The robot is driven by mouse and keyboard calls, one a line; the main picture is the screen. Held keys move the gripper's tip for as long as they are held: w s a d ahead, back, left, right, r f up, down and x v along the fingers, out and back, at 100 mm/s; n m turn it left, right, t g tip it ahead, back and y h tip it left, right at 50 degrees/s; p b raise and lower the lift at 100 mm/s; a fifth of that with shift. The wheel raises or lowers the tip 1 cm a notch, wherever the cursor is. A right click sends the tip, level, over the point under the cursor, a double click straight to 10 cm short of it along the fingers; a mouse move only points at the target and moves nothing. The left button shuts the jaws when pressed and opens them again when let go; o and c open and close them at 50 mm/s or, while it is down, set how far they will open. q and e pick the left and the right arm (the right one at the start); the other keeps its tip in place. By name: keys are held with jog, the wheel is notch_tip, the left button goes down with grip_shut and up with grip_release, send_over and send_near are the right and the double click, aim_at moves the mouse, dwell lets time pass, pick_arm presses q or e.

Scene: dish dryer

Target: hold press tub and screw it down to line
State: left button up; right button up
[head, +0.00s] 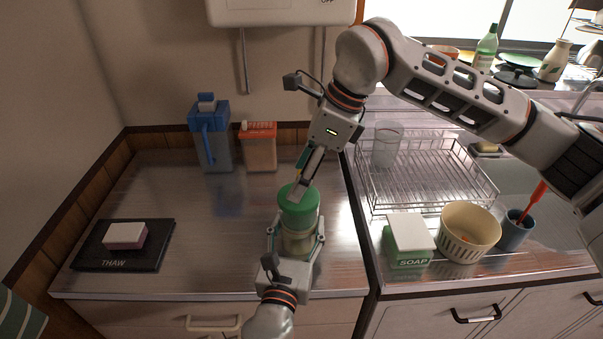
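The press tub (300,238) stands upright near the front edge of the left counter, with a green screw top (298,208) and a clear, pale lower body. My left gripper (297,238) reaches in from the front with its fingers around both sides of the tub body. My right gripper (302,183) comes down from above, its fingertips at the green top. Its fingers look close together there, but whether they pinch a knob or handle cannot be seen. The line on the tub is too small to make out.
A blue jug (211,140) and an orange-lidded container (259,148) stand at the back wall. A black THAW tray (95,252) with a white-pink block (125,235) lies left. Right are a wire rack (425,180), soap box (410,240), cream basket (468,232) and blue cup (515,232).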

jog(key=shift+c, duration=0.4)
jog(key=c, duration=1)
jog(key=shift+c, duration=0.2)
jog(key=shift+m, duration=0.3)
jog(key=m+t+h, duration=0.1)
jog(key=m+t, duration=0.1)
jog(key=m, duration=0.2)
jog(key=shift+s+m, duration=0.15)
jog(key=shift+m, duration=0.15)
jog(key=m+h, duration=0.1)
jog(key=m, duration=0.2)
jog(key=m+t+h, duration=0.1)
jog(key=m, duration=0.2)
jog(key=shift+s+a, duration=0.1)
jog(key=shift+a, duration=0.1)
jog(key=shift+t, duration=0.3)
